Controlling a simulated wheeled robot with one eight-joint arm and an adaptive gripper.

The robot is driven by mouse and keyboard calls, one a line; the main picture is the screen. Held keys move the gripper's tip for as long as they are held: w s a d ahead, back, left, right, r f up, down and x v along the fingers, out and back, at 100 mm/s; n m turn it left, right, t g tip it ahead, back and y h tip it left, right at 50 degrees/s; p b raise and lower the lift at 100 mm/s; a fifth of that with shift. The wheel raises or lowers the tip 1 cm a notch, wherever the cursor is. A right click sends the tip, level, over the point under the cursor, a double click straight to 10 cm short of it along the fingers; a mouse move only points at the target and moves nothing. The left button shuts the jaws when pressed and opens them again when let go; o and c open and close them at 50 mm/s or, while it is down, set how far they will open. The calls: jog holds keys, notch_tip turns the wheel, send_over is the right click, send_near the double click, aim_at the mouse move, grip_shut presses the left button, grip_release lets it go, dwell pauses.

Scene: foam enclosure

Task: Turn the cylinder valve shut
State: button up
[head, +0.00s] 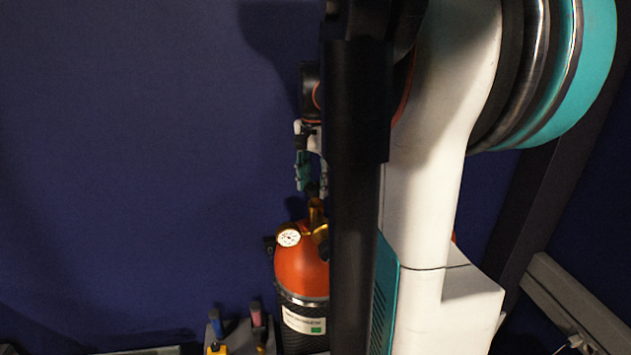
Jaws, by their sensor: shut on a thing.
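The orange gas cylinder (299,268) stands upright at the lower middle of the head view, with a dark sleeve and a white label around its lower part. A round white gauge (289,237) sits at its brass neck. The valve knob (312,188) on top is dark and only partly visible. My gripper (312,188) points down over the cylinder top, with its fingers around the valve knob and shut on it. My own arm hides the right side of the cylinder, the valve and part of the gripper.
A grey holder (237,330) with several coloured-handled tools stands just left of the cylinder. A dark blue wall (130,150) fills the back. A metal rail (575,300) runs along the lower right. The space left of the gripper is clear.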

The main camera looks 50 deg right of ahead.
aim_at(315, 186)
jog(key=o, duration=1.1)
jog(key=shift+c, duration=0.2)
notch_tip(315, 186, up, 12)
jog(key=shift+w+f, duration=0.1)
